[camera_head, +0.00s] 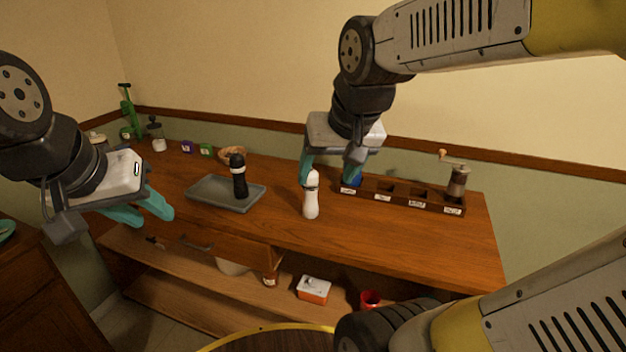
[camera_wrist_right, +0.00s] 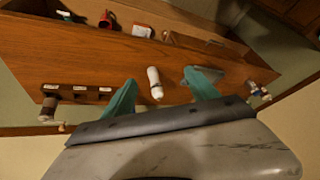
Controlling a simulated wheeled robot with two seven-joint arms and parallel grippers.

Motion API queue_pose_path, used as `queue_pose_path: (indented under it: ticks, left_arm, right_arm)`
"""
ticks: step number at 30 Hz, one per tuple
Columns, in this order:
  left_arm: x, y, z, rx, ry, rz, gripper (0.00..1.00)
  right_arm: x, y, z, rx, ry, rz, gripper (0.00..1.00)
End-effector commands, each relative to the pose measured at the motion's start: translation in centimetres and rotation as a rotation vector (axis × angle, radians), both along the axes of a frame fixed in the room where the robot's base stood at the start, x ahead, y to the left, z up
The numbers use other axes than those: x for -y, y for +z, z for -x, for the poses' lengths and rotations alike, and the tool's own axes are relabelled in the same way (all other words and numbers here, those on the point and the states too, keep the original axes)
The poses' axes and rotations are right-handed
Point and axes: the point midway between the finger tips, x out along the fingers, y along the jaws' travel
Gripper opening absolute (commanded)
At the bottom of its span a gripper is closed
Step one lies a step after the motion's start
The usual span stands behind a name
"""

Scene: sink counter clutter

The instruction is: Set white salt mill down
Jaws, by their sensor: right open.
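The white salt mill (camera_head: 311,200) stands upright on the wooden counter, right of the grey tray and in front of the divided rack. My right gripper (camera_head: 332,178) is open above and behind it, its teal fingers apart. In the right wrist view the mill (camera_wrist_right: 154,80) shows in the gap between the open fingers (camera_wrist_right: 160,90), without visible contact. My left gripper (camera_head: 156,214) is at the left, over the counter's front left area, with its fingers apart and nothing between them.
A black mill (camera_head: 239,178) stands on the grey tray (camera_head: 208,190). The labelled rack (camera_head: 400,196) has a crank grinder (camera_head: 457,184) at its right end. A basket (camera_head: 232,153) and small boxes are behind. The counter's front right is clear. A lower shelf holds a red cup (camera_head: 370,299).

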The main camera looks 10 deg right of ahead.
Motion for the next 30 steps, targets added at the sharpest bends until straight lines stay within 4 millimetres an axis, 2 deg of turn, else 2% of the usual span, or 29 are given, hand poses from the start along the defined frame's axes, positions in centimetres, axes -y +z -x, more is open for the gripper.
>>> queue_pose_path:
  ticks: [1, 3, 7, 30]
  left_arm:
    - [0.0, 0.0, 0.0, 0.000, 0.000, 0.000, 0.36]
    - [0.0, 0.0, 0.0, 0.000, 0.000, 0.000, 0.36]
    - [0.0, 0.0, 0.0, 0.000, 0.000, 0.000, 0.36]
    - [0.0, 0.0, 0.0, 0.000, 0.000, 0.000, 0.36]
  right_arm:
    - [-0.3, 0.0, 1.6, 0.022, 0.028, -0.016, 0.68]
    - [-0.7, -0.2, 3.0, 0.042, 0.065, -0.034, 0.68]
    - [-1.2, -0.4, 4.4, 0.063, 0.104, -0.052, 0.68]
    - [-1.2, -0.4, 4.6, 0.066, 0.110, -0.054, 0.68]
